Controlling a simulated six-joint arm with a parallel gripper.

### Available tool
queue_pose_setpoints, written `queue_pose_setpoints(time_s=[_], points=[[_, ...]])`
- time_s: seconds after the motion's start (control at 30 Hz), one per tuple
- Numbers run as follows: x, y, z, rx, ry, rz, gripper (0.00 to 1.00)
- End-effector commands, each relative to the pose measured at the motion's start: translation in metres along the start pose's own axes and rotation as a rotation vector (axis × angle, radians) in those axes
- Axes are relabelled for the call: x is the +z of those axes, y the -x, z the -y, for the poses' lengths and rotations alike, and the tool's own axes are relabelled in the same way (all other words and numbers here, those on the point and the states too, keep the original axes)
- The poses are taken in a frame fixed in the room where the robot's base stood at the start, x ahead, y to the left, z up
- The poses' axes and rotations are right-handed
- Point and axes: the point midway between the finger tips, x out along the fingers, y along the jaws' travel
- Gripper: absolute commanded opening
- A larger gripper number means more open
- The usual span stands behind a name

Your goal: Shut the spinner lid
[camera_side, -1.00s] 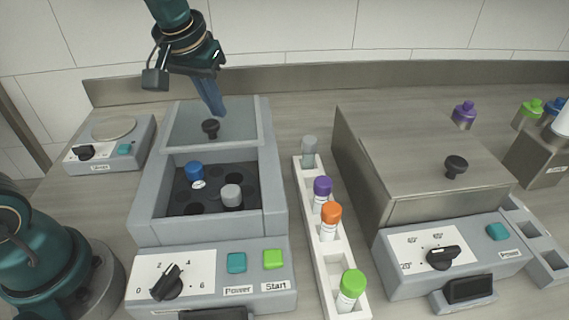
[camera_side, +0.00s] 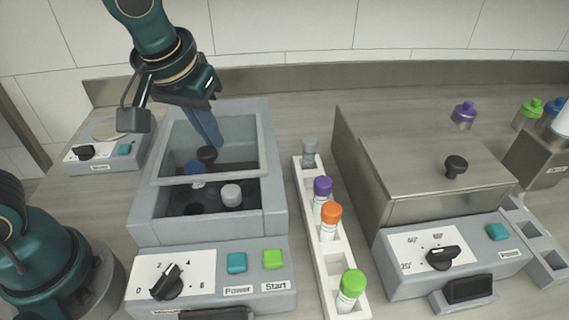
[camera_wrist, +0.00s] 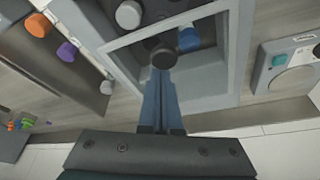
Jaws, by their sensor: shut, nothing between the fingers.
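The spinner (camera_side: 143,222) is a grey box with a dark rotor well. Its sliding clear lid (camera_side: 240,170) covers the back and middle of the well, and a strip at the front is uncovered. A black knob (camera_side: 207,154) stands on the lid. My gripper (camera_side: 216,146) is shut and empty, with its blue fingertips at the back side of the knob; I cannot tell if they touch. In the wrist view the knob (camera_wrist: 163,56) is at the fingertips (camera_wrist: 160,72). A blue-capped tube (camera_side: 195,168) sits under the lid. A grey-capped tube (camera_side: 231,195) sits nearer the front.
A white rack (camera_side: 311,256) with several capped tubes stands right of the spinner. A steel bath with a closed lid (camera_side: 420,150) is farther right. A small plate device (camera_side: 110,152) stands at the left. The spinner's front panel has a dial (camera_side: 167,283) and buttons.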

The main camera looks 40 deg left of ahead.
Motion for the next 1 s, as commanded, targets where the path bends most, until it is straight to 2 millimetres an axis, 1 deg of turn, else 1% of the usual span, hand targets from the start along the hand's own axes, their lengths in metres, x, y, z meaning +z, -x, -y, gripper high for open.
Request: queue_pose_setpoints(time_s=[0.03, 0.2, 0.4, 0.6, 1.0], points=[[0.010, 0.004, -0.006, 0.002, -0.009, 0.001, 0.00], [0.034, 0.012, -0.019, 0.001, -0.009, 0.002, 0.00], [0.053, 0.019, -0.028, -0.001, -0.005, 0.002, 0.00], [0.059, 0.021, -0.032, -0.002, -0.001, 0.002, 0.00], [0.060, 0.021, -0.032, -0.001, 0.002, 0.005, 0.00]])
